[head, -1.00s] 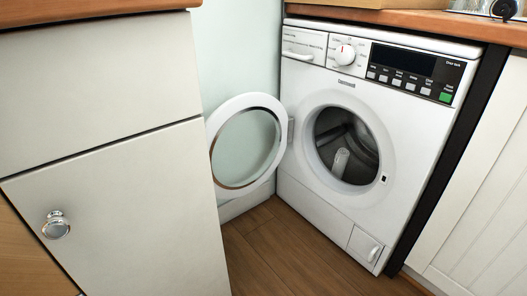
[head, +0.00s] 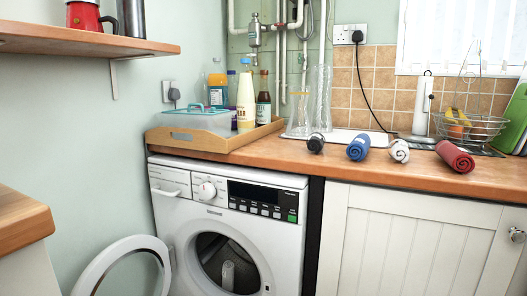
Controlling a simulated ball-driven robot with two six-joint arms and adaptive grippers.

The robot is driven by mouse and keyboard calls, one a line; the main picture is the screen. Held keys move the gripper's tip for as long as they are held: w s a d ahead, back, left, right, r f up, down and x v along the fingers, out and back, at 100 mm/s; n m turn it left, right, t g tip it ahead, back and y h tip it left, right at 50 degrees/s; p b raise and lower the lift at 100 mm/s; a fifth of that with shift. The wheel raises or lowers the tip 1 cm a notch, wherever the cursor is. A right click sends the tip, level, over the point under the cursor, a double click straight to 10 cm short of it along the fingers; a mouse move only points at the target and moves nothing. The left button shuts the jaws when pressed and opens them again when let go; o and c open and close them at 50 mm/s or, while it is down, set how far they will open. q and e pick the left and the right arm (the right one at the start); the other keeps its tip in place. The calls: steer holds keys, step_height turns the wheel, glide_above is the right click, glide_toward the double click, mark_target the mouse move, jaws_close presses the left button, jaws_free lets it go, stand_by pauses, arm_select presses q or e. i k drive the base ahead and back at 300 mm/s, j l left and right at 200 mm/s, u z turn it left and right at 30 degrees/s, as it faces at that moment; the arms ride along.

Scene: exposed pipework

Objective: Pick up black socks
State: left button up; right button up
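The black socks (head: 316,143) are a small dark roll with a pale end, lying on the wooden worktop (head: 280,158) near its front edge, above the right side of the washing machine. To their right, in a row, lie a blue roll (head: 359,147), a white-grey roll (head: 399,150) and a larger red roll (head: 455,156). The white washing machine (head: 230,222) stands below with its round door (head: 125,268) swung open to the left. Neither of my grippers shows in the head view.
A wooden tray (head: 215,138) with bottles and a lidded box stands left of the socks. Glass vases (head: 319,98) stand behind them. A wire fruit basket (head: 472,126) and a paper towel holder (head: 423,105) stand at the back right. A shelf (head: 90,40) juts out upper left.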

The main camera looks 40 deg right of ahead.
mark_target(315, 143)
steer(key=i+l+z, duration=0.1)
steer(key=z, duration=0.8)
steer(key=i+z, duration=0.15)
steer(key=z, duration=0.25)
steer(key=i+z, duration=0.1)
steer(key=z, duration=0.35)
steer(key=i+l+u, duration=0.1)
steer(key=u, duration=0.25)
steer(key=i+l+u, duration=0.1)
steer(key=u, duration=0.3)
